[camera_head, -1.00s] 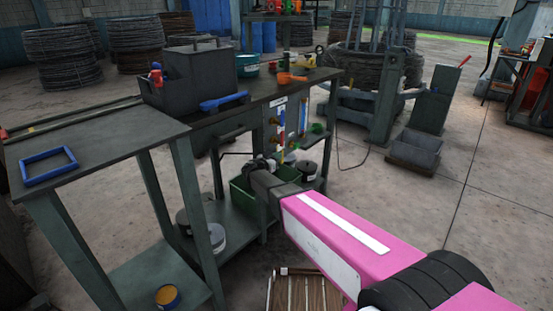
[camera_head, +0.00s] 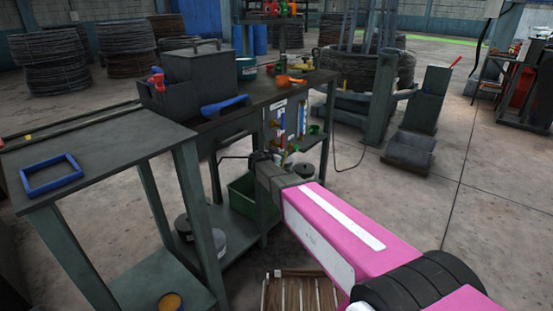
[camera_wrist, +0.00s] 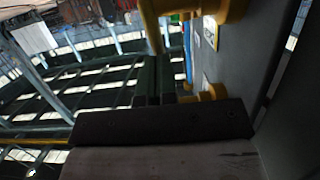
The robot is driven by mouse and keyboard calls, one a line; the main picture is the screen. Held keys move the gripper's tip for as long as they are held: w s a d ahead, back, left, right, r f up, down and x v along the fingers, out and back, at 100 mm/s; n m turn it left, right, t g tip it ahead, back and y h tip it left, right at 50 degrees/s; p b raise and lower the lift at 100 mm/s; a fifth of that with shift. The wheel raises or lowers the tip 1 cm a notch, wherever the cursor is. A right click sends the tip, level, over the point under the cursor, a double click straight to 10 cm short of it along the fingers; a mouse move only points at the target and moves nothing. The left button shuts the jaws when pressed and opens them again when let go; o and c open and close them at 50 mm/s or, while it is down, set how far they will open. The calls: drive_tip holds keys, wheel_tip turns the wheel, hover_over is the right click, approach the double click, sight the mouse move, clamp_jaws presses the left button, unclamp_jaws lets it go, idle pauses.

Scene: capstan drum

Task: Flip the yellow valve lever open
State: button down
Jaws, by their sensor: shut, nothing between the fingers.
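In the wrist view a thin yellow bar (camera_wrist: 152,26) hangs at the top, beside a thick round yellow fitting (camera_wrist: 228,10) on a grey panel (camera_wrist: 238,55). The bar looks like the valve lever, but its far end is cut off. A second yellow fitting (camera_wrist: 212,92) shows lower on the panel. My gripper (camera_wrist: 155,78) is shut and empty, its dark fingers just below the bar; I cannot tell whether they touch it. In the head view my gripper (camera_head: 259,157) is beside the bench-end panel; the lever is too small to make out there.
The workbench (camera_head: 300,83) carries a grey toolbox (camera_head: 198,75), a blue-handled tool (camera_head: 224,105) and an orange ladle (camera_head: 290,80). A green bin (camera_head: 243,190) sits below my gripper. A slatted wooden crate (camera_head: 300,292) is on the floor.

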drive_tip(key=shift+w+d+r, duration=0.1)
drive_tip(key=shift+w+d, duration=0.45)
drive_tip(key=shift+w, duration=0.2)
drive_tip(key=shift+w+d, duration=0.1)
idle(0.4)
drive_tip(key=v, duration=1)
drive_tip(key=shift+s+a, duration=0.2)
drive_tip(key=shift+s, duration=0.15)
